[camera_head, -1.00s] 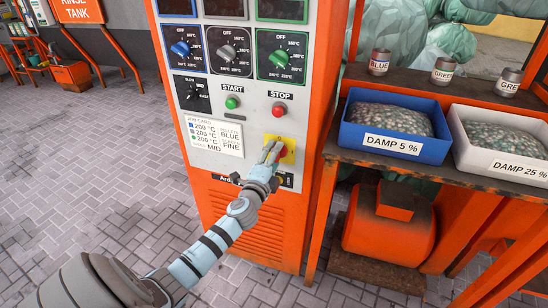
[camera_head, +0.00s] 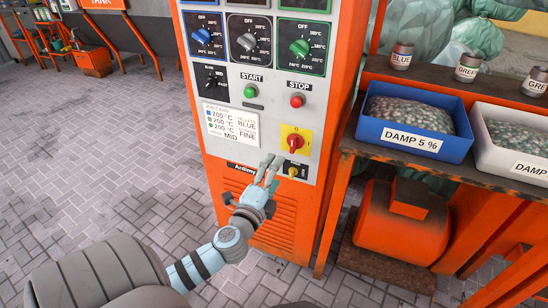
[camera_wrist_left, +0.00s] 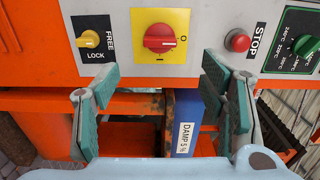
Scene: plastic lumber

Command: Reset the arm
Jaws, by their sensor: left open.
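My left arm comes in from the lower left in the head view. Its gripper (camera_head: 271,168) is open and empty, in front of the lower part of the orange and white control cabinet (camera_head: 265,205). The red rotary switch on its yellow plate (camera_head: 295,142) is just above and right of the fingertips, apart from them. The small yellow FREE/LOCK knob (camera_wrist_left: 90,40) is at the left there. My right gripper is not in view.
The green start button (camera_head: 250,91), red stop button (camera_head: 297,100) and several dials are higher on the panel. A shelf to the right holds a blue bin of pellets (camera_head: 414,140), a white bin (camera_head: 515,168) and small cans. Paved floor (camera_head: 110,150) is clear at left.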

